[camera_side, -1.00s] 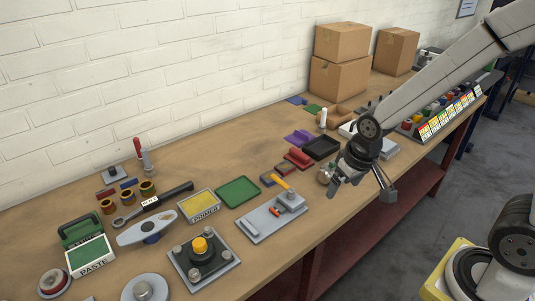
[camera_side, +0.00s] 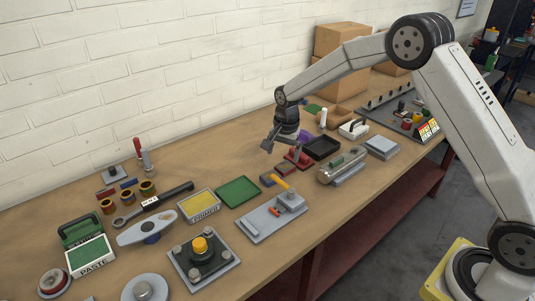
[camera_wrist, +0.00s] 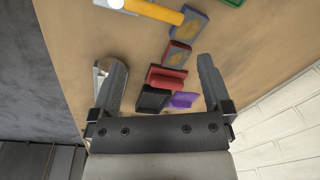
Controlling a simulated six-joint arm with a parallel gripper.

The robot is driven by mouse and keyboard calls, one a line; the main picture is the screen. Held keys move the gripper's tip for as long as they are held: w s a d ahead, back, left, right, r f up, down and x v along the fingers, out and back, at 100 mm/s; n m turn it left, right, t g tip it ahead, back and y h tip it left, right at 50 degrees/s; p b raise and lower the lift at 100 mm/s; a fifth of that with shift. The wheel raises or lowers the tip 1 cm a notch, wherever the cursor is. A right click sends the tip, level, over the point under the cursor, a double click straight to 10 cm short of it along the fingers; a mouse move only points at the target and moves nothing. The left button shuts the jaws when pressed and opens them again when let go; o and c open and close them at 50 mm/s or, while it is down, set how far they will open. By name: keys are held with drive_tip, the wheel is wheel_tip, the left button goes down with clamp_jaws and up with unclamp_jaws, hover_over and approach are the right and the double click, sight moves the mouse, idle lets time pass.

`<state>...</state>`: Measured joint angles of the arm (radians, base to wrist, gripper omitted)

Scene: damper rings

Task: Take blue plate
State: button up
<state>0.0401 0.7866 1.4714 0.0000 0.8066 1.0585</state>
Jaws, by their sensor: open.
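A small flat block with a blue rim and tan face (camera_wrist: 188,22) lies near the top of the wrist view; in the side view it shows (camera_side: 267,180) below and left of my gripper. A flat blue piece seen earlier at the back near the boxes is now hidden behind my arm. I cannot tell which is the blue plate. My gripper (camera_side: 282,150) is open and empty above the bench; its spread fingers also show in the wrist view (camera_wrist: 158,62).
Near my gripper lie a red-rimmed block (camera_wrist: 178,52), a red holder (camera_wrist: 167,78), a purple piece (camera_wrist: 184,100) and a black tray (camera_side: 321,148). A green tray (camera_side: 239,191) and a grey fixture with yellow handle (camera_side: 271,217) lie in front. Boxes (camera_side: 340,40) stand behind.

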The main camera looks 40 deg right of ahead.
drive_tip(key=w+f+m, duration=0.1)
drive_tip(key=w+f, duration=0.1)
drive_tip(key=w+d+f+m, duration=0.1)
drive_tip(key=w+m, duration=0.1)
drive_tip(key=w+f+m, duration=0.2)
drive_tip(key=shift+w+d+f+g, duration=0.15)
drive_tip(key=shift+w+f+g, duration=0.15)
drive_tip(key=shift+w+d+f+m, duration=0.1)
drive_tip(key=shift+w+f+m, duration=0.25)
drive_tip(key=shift+f+m, duration=0.25)
drive_tip(key=shift+f, duration=1.2)
drive_tip(key=shift+d+f, duration=0.1)
drive_tip(key=shift+f, duration=2.45)
drive_tip(key=shift+c, duration=0.2)
drive_tip(key=shift+w, duration=0.1)
clamp_jaws()
